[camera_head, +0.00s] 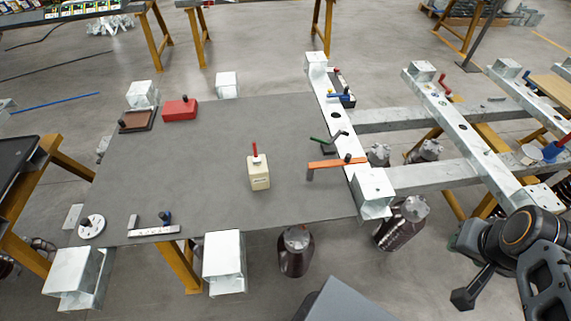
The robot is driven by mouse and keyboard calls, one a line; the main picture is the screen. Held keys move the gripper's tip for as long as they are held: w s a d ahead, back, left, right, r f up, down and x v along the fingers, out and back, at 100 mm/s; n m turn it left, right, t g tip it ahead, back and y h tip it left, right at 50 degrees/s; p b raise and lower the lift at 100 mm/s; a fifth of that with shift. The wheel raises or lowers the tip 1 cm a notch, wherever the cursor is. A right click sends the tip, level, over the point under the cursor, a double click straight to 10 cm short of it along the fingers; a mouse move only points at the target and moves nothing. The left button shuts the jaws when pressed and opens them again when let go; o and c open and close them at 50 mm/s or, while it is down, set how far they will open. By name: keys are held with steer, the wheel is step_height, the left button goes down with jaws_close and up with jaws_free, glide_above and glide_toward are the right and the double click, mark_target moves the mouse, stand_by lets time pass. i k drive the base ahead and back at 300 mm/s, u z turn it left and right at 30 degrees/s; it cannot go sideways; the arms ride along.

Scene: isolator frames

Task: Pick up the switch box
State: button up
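The switch box looks to be the small cream box (259,177) with a red lever standing up from its top. It stands upright near the middle of the grey table top (210,160), with bare surface around it. My gripper (464,270) is at the lower right, beyond the table's right edge and well apart from the box. Its two dark fingers appear spread, with nothing between them. Part of my arm covers the lower right corner.
A red box (180,109) and a brown tray (137,121) lie at the back left. An orange bar tool (337,163) and a green-handled tool (320,140) lie right of the box. A metal beam (340,125) runs along the right edge. Dark bottles (295,252) stand below the front edge.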

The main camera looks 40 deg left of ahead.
mark_target(259, 174)
steer(key=z, duration=4.2)
steer(key=i, duration=0.45)
steer(key=z, duration=4.05)
steer(key=i, duration=1.4)
steer(key=z, duration=2.5)
